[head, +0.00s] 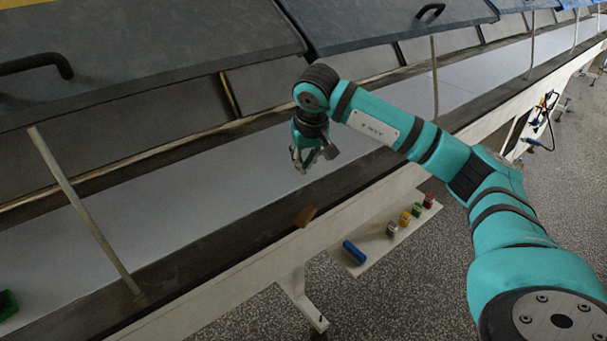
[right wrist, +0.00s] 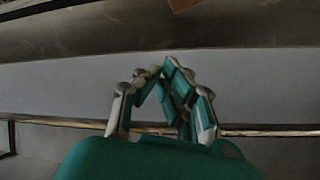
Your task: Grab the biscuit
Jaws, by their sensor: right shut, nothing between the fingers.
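The biscuit (head: 305,216) is a small flat brown piece. It lies on the dark near edge strip of the long machine, below my right gripper in the head view. A brown piece that looks like the biscuit (right wrist: 184,4) is cut off by the top edge of the right wrist view. My right gripper (head: 301,167) hangs over the pale belt with its fingers downward, apart from the biscuit. In the right wrist view its fingertips (right wrist: 160,70) are together with nothing between them. My left gripper is in neither view.
The pale belt (head: 215,190) runs diagonally under raised dark lids (head: 140,50). Thin metal rods (head: 85,210) stand along it. A side shelf (head: 375,245) holds a blue cylinder (head: 354,252) and several small coloured blocks. A green object (head: 8,304) sits at the far left.

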